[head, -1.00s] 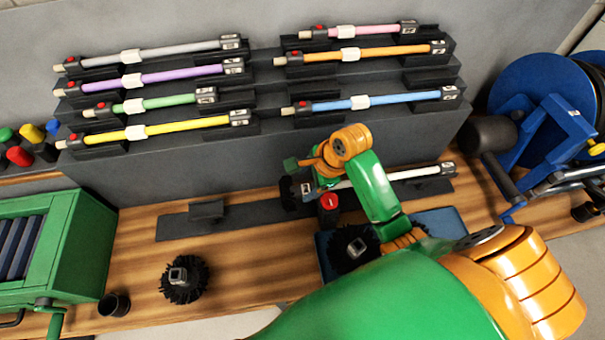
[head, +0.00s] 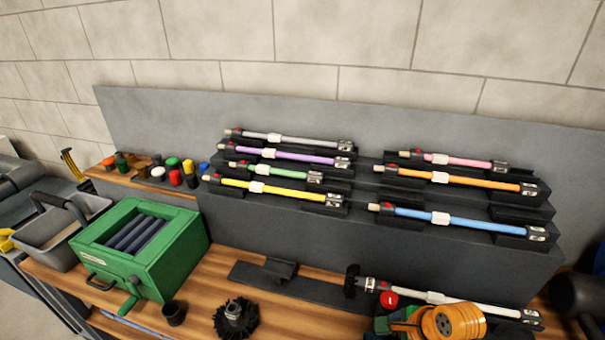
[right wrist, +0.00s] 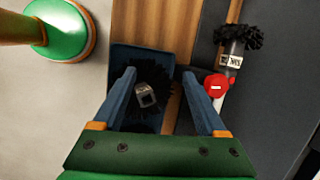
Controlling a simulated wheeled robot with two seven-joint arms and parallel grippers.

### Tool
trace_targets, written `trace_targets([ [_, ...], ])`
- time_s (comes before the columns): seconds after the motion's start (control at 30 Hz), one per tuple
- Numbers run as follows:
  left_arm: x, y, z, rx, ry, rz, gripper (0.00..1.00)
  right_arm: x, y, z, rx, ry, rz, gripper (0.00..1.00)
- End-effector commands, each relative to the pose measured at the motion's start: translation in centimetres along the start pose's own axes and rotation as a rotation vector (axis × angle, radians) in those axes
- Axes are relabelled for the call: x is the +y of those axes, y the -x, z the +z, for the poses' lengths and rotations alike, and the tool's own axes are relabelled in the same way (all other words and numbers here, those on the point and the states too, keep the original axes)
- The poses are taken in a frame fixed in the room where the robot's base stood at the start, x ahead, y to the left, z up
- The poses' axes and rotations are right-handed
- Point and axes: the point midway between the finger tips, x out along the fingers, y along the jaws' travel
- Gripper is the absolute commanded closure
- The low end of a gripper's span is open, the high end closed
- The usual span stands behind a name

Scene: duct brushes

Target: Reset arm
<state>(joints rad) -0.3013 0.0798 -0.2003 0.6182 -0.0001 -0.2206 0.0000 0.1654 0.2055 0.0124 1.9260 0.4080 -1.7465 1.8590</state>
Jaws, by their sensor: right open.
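My right gripper (right wrist: 158,73) is open and empty in the right wrist view, its two blue fingers apart above a blue tray (right wrist: 128,55). A black round brush head with a grey socket (right wrist: 146,96) lies in the tray, seen between the fingers. In the head view only orange and green parts of my right arm show at the bottom edge, and the fingertips cannot be made out. A white rod (head: 480,306) lies on a low black holder beside my arm, with a black brush (head: 353,282) at its left end. My left gripper is not in view.
Several coloured rods rest on a stepped grey rack (head: 400,258). A loose black brush (head: 235,318) and a black cup (head: 174,313) stand on the bench near a green crank box (head: 150,255). A red knob (right wrist: 215,86) is close to the right finger.

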Motion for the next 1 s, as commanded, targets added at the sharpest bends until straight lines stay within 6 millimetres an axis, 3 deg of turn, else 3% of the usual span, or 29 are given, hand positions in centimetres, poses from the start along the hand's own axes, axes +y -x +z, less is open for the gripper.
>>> trace_targets([
  [0.37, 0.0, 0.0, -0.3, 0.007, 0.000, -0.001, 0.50, 4.1, -0.9, -0.6, 0.056, 0.463, 0.017, 0.26],
  [0.67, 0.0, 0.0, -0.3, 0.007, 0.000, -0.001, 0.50, 9.2, -0.7, -1.1, 0.106, 1.065, 0.060, 0.26],
  [1.0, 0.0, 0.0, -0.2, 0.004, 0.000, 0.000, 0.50, 14.4, 1.2, -1.4, 0.134, 1.778, 0.139, 0.26],
])
